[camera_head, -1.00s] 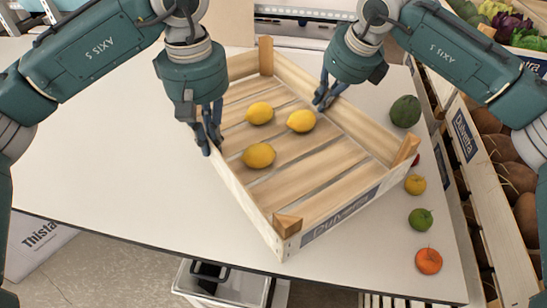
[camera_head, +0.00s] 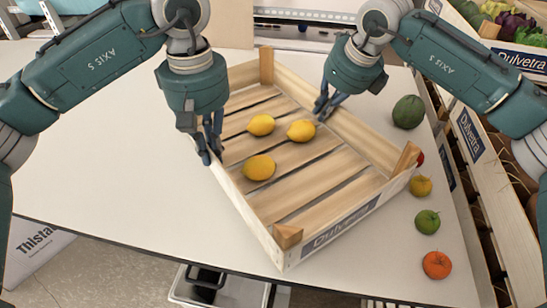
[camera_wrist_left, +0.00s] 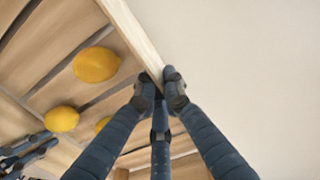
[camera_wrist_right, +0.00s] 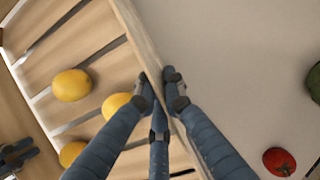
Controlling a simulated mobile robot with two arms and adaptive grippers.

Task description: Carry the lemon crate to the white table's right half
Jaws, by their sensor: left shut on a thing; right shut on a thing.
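The lemon crate (camera_head: 322,197) is a pale slatted wooden box with three lemons (camera_head: 259,167) in it. It is over the white table (camera_head: 110,160), set at an angle, its near corner close to the front edge. I cannot tell whether its bottom touches the table. My left gripper (camera_head: 211,142) is shut on the crate's left wall, whose rim also shows in the left wrist view (camera_wrist_left: 128,28). My right gripper (camera_head: 325,106) is shut on the opposite wall, whose rim shows in the right wrist view (camera_wrist_right: 137,40).
A dark green fruit (camera_head: 408,112), a yellow fruit (camera_head: 421,186), a green fruit (camera_head: 427,222), an orange fruit (camera_head: 436,265) and a partly hidden red tomato (camera_wrist_right: 279,161) lie right of the crate. Produce crates (camera_head: 500,190) stand beyond the table's right edge. The table's left side is clear.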

